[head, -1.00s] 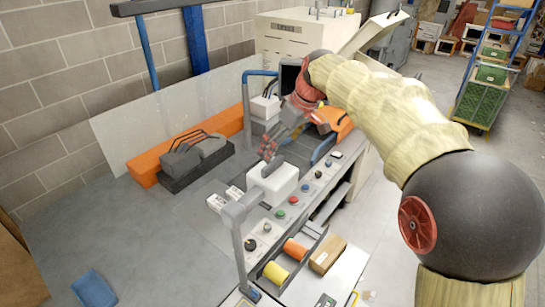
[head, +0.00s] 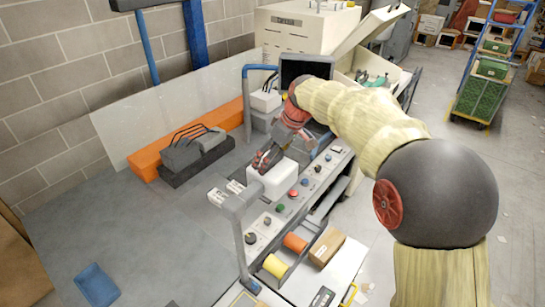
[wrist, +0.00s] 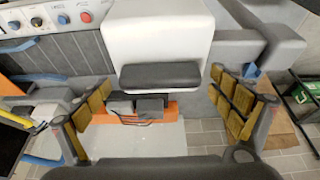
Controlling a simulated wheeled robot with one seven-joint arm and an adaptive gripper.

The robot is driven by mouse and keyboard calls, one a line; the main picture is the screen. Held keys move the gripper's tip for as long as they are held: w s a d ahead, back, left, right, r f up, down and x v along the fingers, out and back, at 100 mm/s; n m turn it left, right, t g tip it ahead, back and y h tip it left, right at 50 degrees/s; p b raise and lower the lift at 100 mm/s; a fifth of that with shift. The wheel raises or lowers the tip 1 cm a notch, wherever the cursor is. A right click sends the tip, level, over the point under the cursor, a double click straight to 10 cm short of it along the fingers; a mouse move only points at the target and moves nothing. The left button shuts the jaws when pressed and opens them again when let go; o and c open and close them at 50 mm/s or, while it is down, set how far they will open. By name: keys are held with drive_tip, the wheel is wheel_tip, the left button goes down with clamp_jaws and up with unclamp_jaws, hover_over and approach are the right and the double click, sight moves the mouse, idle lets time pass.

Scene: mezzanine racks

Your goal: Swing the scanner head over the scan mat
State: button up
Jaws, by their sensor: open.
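The scanner head, a white box (head: 272,178), hangs on a grey swing arm (head: 237,203) over the bench beside the button panel. In the wrist view the scanner head (wrist: 160,35) fills the top middle, with a dark pad on its near face. My gripper (head: 262,161) is at the far upper side of the head in the head view. In the wrist view its yellow-padded fingers (wrist: 165,100) are spread wide, one on each side below the box. Contact cannot be told. A dark ribbed surface (wrist: 65,55) lies left of the head; whether it is the scan mat is unclear.
The button panel (head: 292,194) runs along the bench. Yellow (head: 275,265) and orange (head: 295,242) rolls and a brown box (head: 327,247) sit in front. A grey block with cables (head: 195,150) and an orange beam (head: 146,164) lie behind. A monitor (head: 305,66) stands beyond.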

drive_tip(key=shift+c, duration=0.7)
drive_tip(key=c, duration=1.5)
drive_tip(key=shift+c, duration=0.2)
drive_tip(key=shift+d, duration=0.1)
